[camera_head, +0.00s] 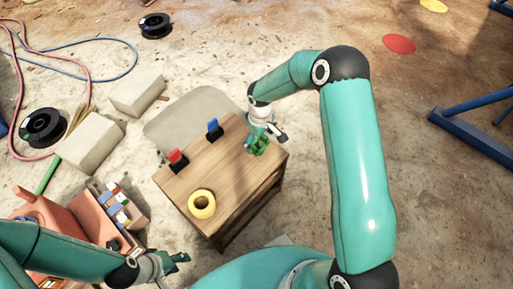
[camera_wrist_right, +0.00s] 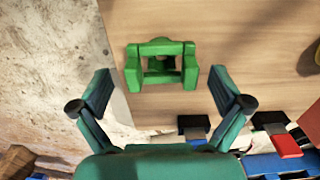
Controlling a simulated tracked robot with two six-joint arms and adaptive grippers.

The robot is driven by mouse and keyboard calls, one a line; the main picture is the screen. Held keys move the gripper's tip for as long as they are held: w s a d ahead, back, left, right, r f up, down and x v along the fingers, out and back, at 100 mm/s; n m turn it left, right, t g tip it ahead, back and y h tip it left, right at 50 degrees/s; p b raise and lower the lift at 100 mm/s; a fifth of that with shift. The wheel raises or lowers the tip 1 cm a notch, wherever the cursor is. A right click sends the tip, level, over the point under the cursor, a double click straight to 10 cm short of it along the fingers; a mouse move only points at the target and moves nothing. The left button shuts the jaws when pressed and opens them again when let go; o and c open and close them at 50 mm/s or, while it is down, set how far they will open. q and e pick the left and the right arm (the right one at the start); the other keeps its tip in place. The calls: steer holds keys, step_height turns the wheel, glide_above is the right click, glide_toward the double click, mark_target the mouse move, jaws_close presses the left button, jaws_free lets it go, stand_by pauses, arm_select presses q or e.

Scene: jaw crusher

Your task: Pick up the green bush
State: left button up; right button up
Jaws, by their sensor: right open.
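The green bush (camera_head: 259,146) is on the wooden table (camera_head: 196,181), near its right corner, partly hidden by my right gripper (camera_head: 266,138). In the right wrist view the green bush (camera_wrist_right: 162,46) is a bracket-like block with two thick sides and a crosspiece. It lies on the wood near the table's edge. My right gripper (camera_wrist_right: 159,76) is open above it, one finger on each side in the picture, with no visible contact. My left gripper (camera_head: 176,262) is away from the table at the bottom left; its finger opening is unclear.
A blue-and-black piece (camera_head: 213,128) and a red-and-black piece (camera_head: 177,160) stand on the table's left side. A yellow ring (camera_head: 202,204) lies near the front. Concrete blocks (camera_head: 90,142), black spools (camera_head: 43,127) and hoses lie on the floor at left.

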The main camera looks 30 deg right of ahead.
mark_target(259, 145)
step_height(259, 145, down, 3)
steer(key=shift+a+f+b, duration=0.15)
steer(key=shift+f+b, duration=0.05)
steer(key=shift+b, duration=0.15)
steer(key=c, duration=1.4)
steer(key=shift+r, duration=0.1)
